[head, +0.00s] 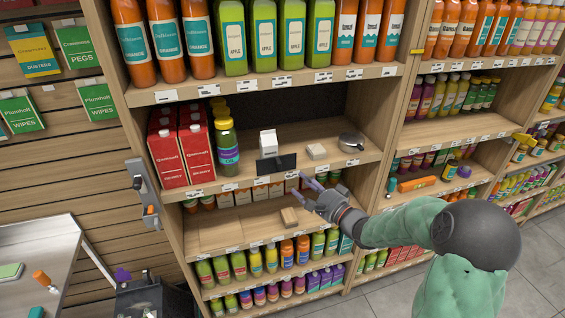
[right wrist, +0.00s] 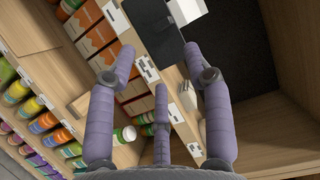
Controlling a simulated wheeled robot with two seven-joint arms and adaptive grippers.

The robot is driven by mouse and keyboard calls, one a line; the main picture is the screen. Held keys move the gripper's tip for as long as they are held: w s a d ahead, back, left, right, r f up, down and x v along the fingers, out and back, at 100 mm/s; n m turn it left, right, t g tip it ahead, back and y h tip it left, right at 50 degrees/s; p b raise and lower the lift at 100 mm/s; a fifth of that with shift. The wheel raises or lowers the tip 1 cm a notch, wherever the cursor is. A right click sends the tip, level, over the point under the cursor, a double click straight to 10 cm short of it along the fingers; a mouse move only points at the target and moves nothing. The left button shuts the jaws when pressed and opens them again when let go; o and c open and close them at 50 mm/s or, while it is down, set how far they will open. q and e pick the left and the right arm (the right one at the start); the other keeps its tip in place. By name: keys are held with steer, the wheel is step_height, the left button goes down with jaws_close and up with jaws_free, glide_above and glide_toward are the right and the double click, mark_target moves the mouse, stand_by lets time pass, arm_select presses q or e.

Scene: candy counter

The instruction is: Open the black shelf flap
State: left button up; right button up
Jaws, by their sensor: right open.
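The black shelf flap (head: 276,163) is a small dark plate at the front edge of the middle shelf, below a white carton (head: 268,142). It also shows in the right wrist view (right wrist: 150,28), at the top centre, with the white carton (right wrist: 187,10) beside it. My right gripper (head: 308,190) is just right of and below the flap in the head view. Its purple fingers are spread and empty in the right wrist view (right wrist: 158,58), pointing at the flap. I see no clear contact between them. My left gripper is out of view.
Red cartons (head: 182,150) and a green jar (head: 227,145) stand left of the flap. A small wooden block (head: 317,151) and a metal pan (head: 351,142) are to its right. Bottles fill the shelf above.

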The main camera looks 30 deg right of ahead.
mark_target(281, 167)
steer(key=w+a, duration=0.1)
steer(key=w, duration=0.9)
steer(key=shift+w+a+r+b, duration=0.2)
steer(key=shift+w+b, duration=0.15)
steer(key=shift+b, duration=0.05)
jaws_close()
